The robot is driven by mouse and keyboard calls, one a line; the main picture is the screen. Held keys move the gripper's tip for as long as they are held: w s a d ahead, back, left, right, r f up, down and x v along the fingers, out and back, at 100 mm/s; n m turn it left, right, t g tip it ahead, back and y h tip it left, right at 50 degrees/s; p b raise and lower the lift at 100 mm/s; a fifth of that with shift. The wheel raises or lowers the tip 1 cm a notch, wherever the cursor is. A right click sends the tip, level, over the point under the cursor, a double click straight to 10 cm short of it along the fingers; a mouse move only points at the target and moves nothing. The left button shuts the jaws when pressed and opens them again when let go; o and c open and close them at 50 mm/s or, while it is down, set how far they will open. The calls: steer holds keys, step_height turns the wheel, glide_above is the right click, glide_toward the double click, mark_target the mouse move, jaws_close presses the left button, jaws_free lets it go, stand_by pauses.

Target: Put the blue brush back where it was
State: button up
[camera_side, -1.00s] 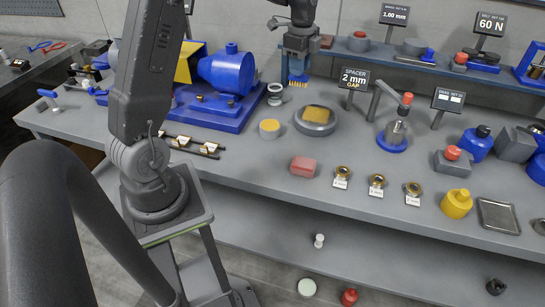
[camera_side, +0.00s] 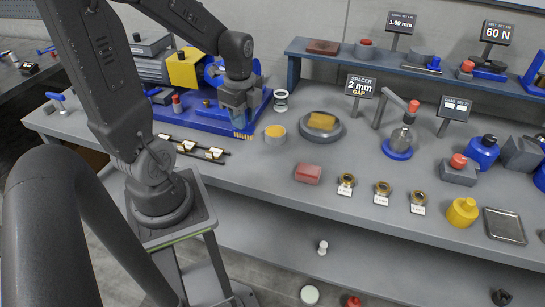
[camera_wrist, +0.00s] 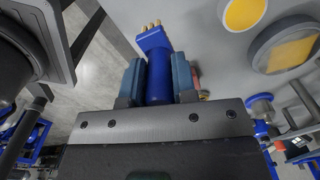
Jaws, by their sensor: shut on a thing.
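The blue brush (camera_wrist: 158,62) is clamped between the two jaws of my gripper (camera_wrist: 159,80) in the wrist view. Its handle runs along the jaws and its wider head with tan bristles sticks out past the fingertips. In the side view my gripper (camera_side: 238,112) is low at the front right corner of the blue machine base. The bristles (camera_side: 243,136) show just below it, pointing down. I cannot tell whether they touch the bench. My gripper hides most of the brush there.
A red block (camera_side: 308,174) lies in front.

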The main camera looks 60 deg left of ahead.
steer(key=shift+w+d+f, duration=0.85)
steer(key=shift+d+f, duration=0.15)
steer(key=shift+f, duration=0.45)
steer(key=shift+w+d+f, duration=0.8)
steer(key=shift+d+f, duration=0.25)
steer(key=shift+f, duration=0.45)
steer(key=shift+w+d+f, duration=0.85)
steer(key=shift+d+f, duration=0.15)
steer(key=shift+f, duration=0.45)
steer(key=o, duration=0.9)
steer(key=shift+f, duration=0.15)
step_height(320, 180, up, 12)
steer(key=s+d+r+n+t, duration=0.2)
steer(key=d+r+n, duration=0.1)
steer(key=n, duration=0.1)
steer(key=s+d+r+n+t, duration=0.1)
steer(key=s+d+r+n, duration=0.2)
steer(key=n, duration=0.1)
steer(key=s+d+r+n+t, duration=0.2)
steer(key=r+n, duration=0.1)
steer(key=n, duration=0.1)
steer(key=shift+s+d+t, duration=0.3)
steer(key=shift+s+d, duration=0.05)
steer(key=shift+d, duration=0.05)
